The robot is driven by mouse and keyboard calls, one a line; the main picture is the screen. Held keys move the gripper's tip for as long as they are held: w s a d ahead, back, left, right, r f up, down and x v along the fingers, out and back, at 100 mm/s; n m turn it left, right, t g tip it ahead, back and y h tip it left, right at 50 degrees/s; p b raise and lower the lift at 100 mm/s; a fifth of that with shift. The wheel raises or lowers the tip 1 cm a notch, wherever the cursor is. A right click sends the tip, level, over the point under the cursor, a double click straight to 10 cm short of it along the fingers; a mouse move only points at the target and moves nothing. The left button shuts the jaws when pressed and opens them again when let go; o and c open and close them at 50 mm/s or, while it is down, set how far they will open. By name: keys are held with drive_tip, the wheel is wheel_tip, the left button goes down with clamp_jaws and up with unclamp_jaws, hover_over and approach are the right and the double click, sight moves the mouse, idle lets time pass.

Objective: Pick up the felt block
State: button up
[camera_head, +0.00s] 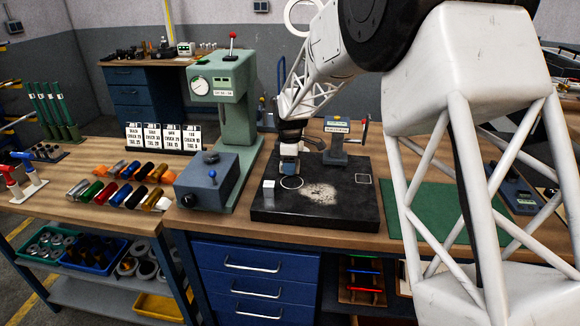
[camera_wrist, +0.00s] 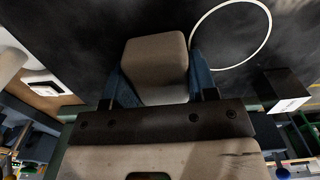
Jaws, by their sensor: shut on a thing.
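My gripper (camera_head: 289,170) points down over the dark plate (camera_head: 335,213) on the bench. In the wrist view, its blue fingers close on the two sides of a beige-grey block with rounded edges (camera_wrist: 154,66), which I take to be the felt block. The block sits squarely between the fingers. A white ring outline (camera_head: 291,183) on the plate lies just below the gripper in the head view. The frames do not clearly show whether the block touches the plate.
A small pale block (camera_head: 268,190) stands on the plate left of the ring. A gauge stand (camera_head: 337,147) is behind the plate. A green mat (camera_head: 435,212) lies to the right.

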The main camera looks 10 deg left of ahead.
drive_tip(key=shift+r, duration=0.15)
drive_tip(key=shift+r, duration=1.5)
drive_tip(key=shift+s+d+r, duration=0.1)
drive_tip(key=shift+s+r, duration=0.1)
drive_tip(key=shift+s, duration=0.05)
drive_tip(key=s+d, duration=0.1)
drive_tip(key=s, duration=0.3)
drive_tip(key=s+d+r, duration=0.1)
drive_tip(key=s+d, duration=0.1)
drive_tip(key=s, duration=0.3)
drive_tip(key=s+d, duration=0.2)
drive_tip(key=s, duration=0.3)
drive_tip(key=shift+s+d+r, duration=0.15)
drive_tip(key=shift+s+d, duration=0.05)
drive_tip(key=o, duration=0.4)
drive_tip(key=c, duration=0.3)
drive_tip(key=w+d+r, duration=0.2)
drive_tip(key=w+r, duration=0.1)
drive_tip(key=w, duration=0.6)
drive_tip(key=shift+w, duration=0.25)
